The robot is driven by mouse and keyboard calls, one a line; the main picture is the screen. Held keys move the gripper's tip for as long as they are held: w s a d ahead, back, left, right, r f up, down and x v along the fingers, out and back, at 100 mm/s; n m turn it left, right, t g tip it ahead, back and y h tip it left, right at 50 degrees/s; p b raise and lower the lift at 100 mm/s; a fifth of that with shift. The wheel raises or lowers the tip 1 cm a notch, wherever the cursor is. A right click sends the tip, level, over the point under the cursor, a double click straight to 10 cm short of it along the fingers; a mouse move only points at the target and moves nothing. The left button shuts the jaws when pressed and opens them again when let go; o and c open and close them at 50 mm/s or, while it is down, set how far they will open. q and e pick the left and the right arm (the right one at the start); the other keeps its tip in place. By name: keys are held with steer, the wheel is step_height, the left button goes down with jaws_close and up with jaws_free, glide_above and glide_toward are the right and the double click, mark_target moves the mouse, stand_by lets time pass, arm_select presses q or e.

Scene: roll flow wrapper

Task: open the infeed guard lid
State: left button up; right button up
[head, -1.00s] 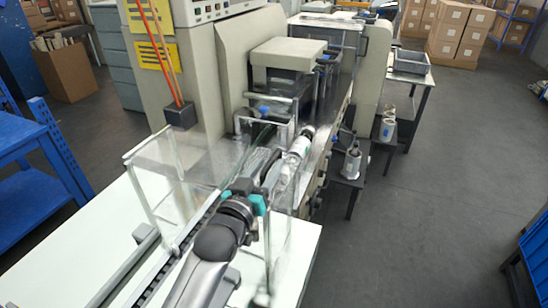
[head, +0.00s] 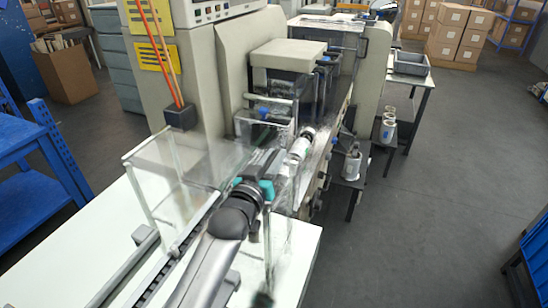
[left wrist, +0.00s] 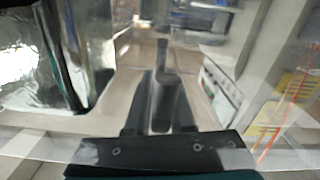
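The infeed guard is a clear box (head: 160,170) with bright edges on the infeed table, at the left and middle of the head view. Its lid is hard to tell from its walls through the glare and blur. My left gripper (head: 262,162) is at the guard's machine-side end. In the left wrist view my left gripper's dark fingers (left wrist: 162,108) stand apart with a dark bar between them; I cannot tell if they touch it. Clear panes cross that view.
The wrapper machine's beige housing (head: 225,70) stands right behind the guard. A white-wrapped roll (head: 301,143) lies just beyond my left gripper. A blue rack (head: 35,155) is at the left. The grey floor at the right is open.

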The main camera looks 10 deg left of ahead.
arm_select(q)
jaws_close()
stand_by(1.0)
